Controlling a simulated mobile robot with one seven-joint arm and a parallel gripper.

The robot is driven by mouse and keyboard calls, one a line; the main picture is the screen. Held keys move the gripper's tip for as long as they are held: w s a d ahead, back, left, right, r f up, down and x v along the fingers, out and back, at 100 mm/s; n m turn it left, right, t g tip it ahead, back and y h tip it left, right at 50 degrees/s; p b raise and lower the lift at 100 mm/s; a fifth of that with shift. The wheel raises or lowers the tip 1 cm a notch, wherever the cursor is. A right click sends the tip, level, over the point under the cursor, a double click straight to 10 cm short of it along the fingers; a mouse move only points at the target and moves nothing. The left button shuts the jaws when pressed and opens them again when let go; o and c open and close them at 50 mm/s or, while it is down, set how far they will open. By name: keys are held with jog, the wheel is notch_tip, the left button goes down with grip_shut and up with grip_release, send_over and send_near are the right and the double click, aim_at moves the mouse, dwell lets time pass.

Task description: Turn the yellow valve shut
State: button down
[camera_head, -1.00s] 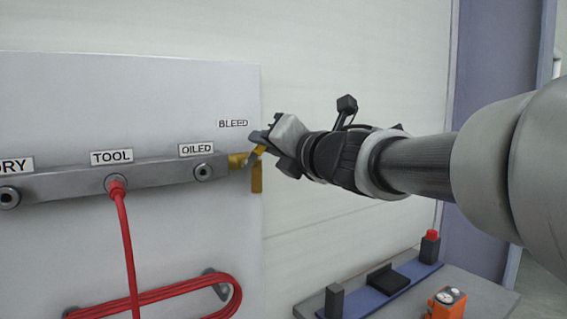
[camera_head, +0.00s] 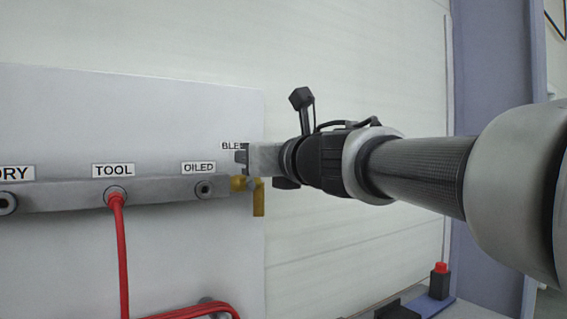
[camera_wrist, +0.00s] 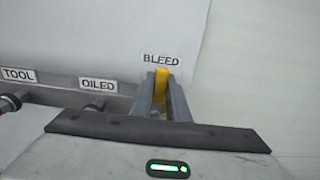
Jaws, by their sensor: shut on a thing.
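The yellow valve (camera_head: 238,184) sits at the right end of the grey manifold bar, under the BLEED label (camera_head: 230,146). A yellow piece (camera_head: 259,198) hangs down from it. In the wrist view the yellow lever (camera_wrist: 161,84) stands between my two fingers, just below the BLEED label. My gripper (camera_head: 242,156) is at the valve from the right, and the wrist view shows its fingers (camera_wrist: 161,98) closed on the lever.
The manifold bar (camera_head: 150,192) has ports marked DRY, TOOL and OILED. A red hose (camera_head: 122,250) hangs from the TOOL port. A white panel (camera_head: 130,110) lies behind. A low bench with a red-topped block (camera_head: 440,280) is at lower right. The wall right of the valve is clear.

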dwell(0.5)
jog(key=c, duration=1.7)
grip_release()
jog(key=shift+a, duration=0.1)
jog(key=p+v, duration=0.2)
jog(key=v, duration=1.5)
jog(key=shift+s, duration=0.2)
jog(key=shift+d, duration=0.25)
